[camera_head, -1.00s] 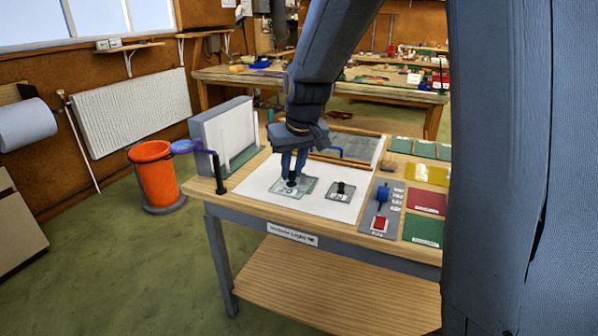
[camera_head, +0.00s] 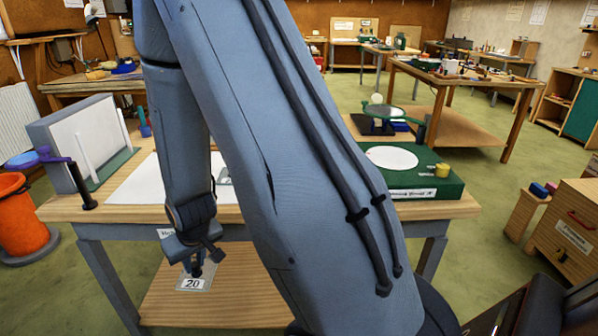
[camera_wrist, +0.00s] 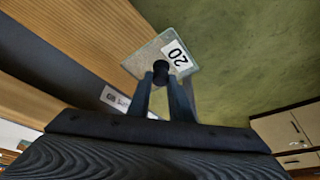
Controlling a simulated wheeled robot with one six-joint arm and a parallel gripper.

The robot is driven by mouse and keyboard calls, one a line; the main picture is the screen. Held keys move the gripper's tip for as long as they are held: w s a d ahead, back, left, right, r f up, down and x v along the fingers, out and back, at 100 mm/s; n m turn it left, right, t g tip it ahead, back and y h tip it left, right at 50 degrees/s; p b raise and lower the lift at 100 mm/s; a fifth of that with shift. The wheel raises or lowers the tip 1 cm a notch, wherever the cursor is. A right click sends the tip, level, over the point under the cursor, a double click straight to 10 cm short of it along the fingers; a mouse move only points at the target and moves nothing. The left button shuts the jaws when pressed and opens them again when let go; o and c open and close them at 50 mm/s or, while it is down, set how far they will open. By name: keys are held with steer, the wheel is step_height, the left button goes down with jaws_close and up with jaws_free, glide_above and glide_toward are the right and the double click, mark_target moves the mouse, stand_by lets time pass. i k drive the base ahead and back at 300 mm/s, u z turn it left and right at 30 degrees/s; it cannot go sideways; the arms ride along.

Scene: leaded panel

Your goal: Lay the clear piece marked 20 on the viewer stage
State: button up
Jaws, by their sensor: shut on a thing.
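My gripper (camera_head: 196,262) is shut on the black knob of the clear piece marked 20 (camera_head: 192,284). It holds the piece in the air in front of the bench's front edge. In the wrist view the piece (camera_wrist: 150,58) hangs beyond the fingertips, its white label 20 facing the camera. A green box with a white round disc (camera_head: 391,157) on top sits at the bench's right end. It looks like the viewer stage, but its front label is too small to read. My arm hides the bench between gripper and box.
The bench (camera_head: 62,208) has a white sheet (camera_head: 140,186) and a grey upright panel (camera_head: 85,135) on its left. A small yellow object (camera_head: 442,170) is on the green box. A wooden cabinet (camera_head: 570,235) stands right.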

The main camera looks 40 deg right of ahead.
mark_target(391, 157)
steer(key=u, duration=1.2)
steer(key=k, duration=1.4)
steer(key=z, duration=2)
